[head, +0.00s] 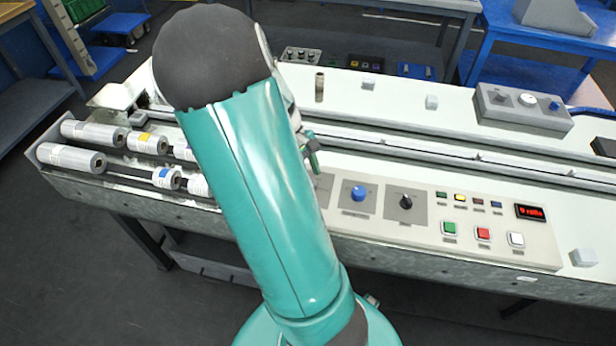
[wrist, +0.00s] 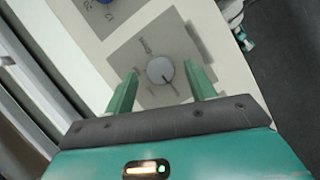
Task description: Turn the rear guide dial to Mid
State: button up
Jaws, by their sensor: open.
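In the wrist view a round grey dial (wrist: 160,70) sits on a grey square plate (wrist: 135,55). Its dark pointer line points toward the lower right of the picture. Small labels surround it, too blurred to read, so I cannot confirm it is the rear guide dial. My gripper (wrist: 162,75) is open, with one green finger on each side of this dial; I cannot tell whether they touch it. In the head view the plate (head: 325,188) shows only partly beside my arm, and the grey dial is hidden. My gripper (head: 311,155) shows only in part behind my arm.
A blue dial (head: 359,193) and a black dial (head: 405,202) stand to the right on the panel. Beyond them are green (head: 449,228), red (head: 483,233) and white (head: 516,239) buttons and a red display (head: 530,211). Rollers (head: 72,158) lie at left.

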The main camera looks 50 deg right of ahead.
jog(key=shift+s+f, duration=0.25)
jog(key=shift+f, duration=0.3)
jog(key=c, duration=1)
jog(key=shift+o, duration=0.2)
